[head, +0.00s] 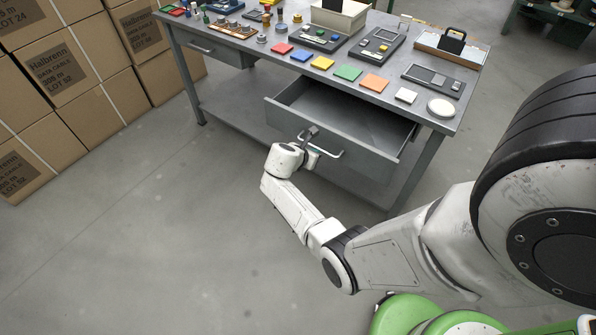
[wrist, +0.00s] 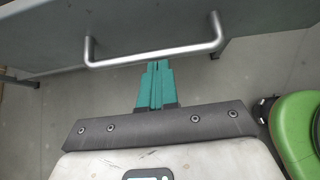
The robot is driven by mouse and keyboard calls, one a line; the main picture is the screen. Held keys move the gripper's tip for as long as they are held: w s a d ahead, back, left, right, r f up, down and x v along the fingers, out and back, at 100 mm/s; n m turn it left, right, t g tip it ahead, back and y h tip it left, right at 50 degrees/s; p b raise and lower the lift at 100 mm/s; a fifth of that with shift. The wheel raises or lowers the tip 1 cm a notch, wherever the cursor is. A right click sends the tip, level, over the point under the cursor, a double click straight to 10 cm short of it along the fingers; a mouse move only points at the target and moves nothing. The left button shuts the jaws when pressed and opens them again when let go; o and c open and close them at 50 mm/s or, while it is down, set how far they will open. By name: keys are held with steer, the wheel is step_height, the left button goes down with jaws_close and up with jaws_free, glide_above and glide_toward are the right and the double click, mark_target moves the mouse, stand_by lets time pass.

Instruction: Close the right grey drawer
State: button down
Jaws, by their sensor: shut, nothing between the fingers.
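The right grey drawer (head: 350,147) is pulled well out of the grey workbench in the head view, and its inside looks empty. Its front panel carries a silver bar handle (head: 322,146). The handle (wrist: 152,61) also crosses the wrist view, with the drawer front (wrist: 190,22) behind it. My gripper (head: 311,132) is at the drawer front, by the handle's left part. In the wrist view its green fingers (wrist: 157,68) are together and empty, with their tips at the handle's bar. I cannot tell whether they touch it.
The left drawer (head: 215,50) is shut. The workbench top (head: 445,122) holds colored tiles, trays and small parts. Stacked cardboard boxes (head: 60,75) stand on the left. The floor (head: 150,230) in front of the bench is clear on the left.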

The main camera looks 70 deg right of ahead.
steer(key=s+d+b, duration=0.2)
steer(key=d+b, duration=0.1)
steer(key=d, duration=0.4)
steer(key=s+d+b, duration=0.2)
steer(key=d, duration=0.5)
steer(key=s+d+b, duration=0.2)
steer(key=d+b, duration=0.1)
steer(key=d, duration=0.4)
steer(key=shift+f+b, duration=0.15)
steer(key=shift+b, duration=0.15)
steer(key=shift+s+d, duration=0.15)
steer(key=shift+d, duration=0.4)
steer(key=shift+d+r+b, duration=0.1)
steer(key=shift+r+b, duration=0.15)
steer(key=shift+b, duration=0.05)
steer(key=shift+r, duration=0.1)
steer(key=shift+a+p, duration=0.4)
steer(key=a, duration=0.2)
steer(key=w+a+p, duration=0.1)
steer(key=shift+a+f, duration=0.15)
steer(key=shift+f, duration=0.25)
steer(key=p+v, duration=0.3)
steer(key=v, duration=0.6)
steer(key=shift+a, duration=0.45)
